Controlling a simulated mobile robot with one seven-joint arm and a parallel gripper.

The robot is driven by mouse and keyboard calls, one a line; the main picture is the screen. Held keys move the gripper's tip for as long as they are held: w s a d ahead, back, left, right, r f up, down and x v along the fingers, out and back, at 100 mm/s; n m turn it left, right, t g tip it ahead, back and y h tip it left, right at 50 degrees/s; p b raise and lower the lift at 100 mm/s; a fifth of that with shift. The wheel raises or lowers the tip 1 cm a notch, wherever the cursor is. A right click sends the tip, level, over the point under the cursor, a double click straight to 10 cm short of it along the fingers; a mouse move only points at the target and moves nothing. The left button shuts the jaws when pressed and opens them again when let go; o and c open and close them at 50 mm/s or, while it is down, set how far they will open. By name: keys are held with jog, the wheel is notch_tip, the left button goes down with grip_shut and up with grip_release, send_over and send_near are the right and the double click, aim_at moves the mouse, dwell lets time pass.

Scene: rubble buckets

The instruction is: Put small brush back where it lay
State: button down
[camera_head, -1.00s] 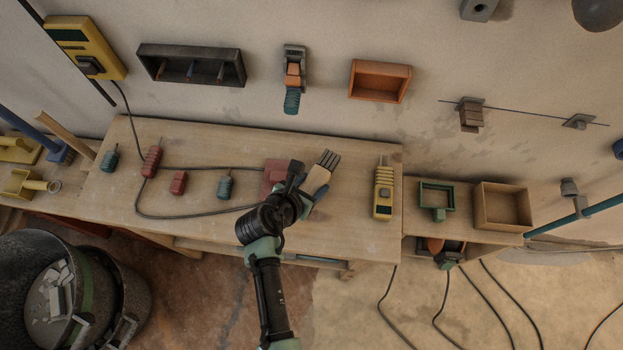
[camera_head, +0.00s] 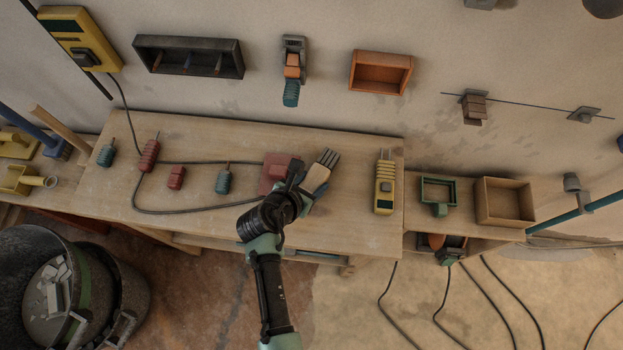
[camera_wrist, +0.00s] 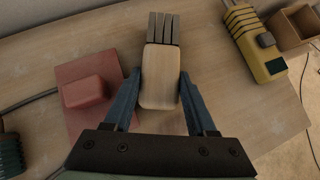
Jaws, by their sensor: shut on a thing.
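The small brush has a pale wooden body and dark grey bristles. In the wrist view the small brush (camera_wrist: 161,75) lies between the two blue fingers of my gripper (camera_wrist: 160,88), bristles pointing away from me. My gripper is shut on its wooden body. In the head view the brush (camera_head: 317,178) is over the workbench, just right of the red block on its pad, and my gripper (camera_head: 308,190) is partly hidden by my wrist. Whether the brush touches the bench top I cannot tell.
The red pad with its block (camera_head: 278,172) is close left of the brush. A yellow meter (camera_head: 384,190) stands to the right, with bare wood (camera_head: 352,195) between. Several small red and teal tools and a black cable (camera_head: 180,212) lie on the left of the workbench.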

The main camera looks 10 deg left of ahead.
jog(key=shift+f, duration=0.25)
grip_release()
jog(key=shift+f, duration=0.1)
dwell(0.7)
notch_tip(320, 180, up, 9)
jog(key=p, duration=0.9)
jog(key=shift+p, duration=0.4)
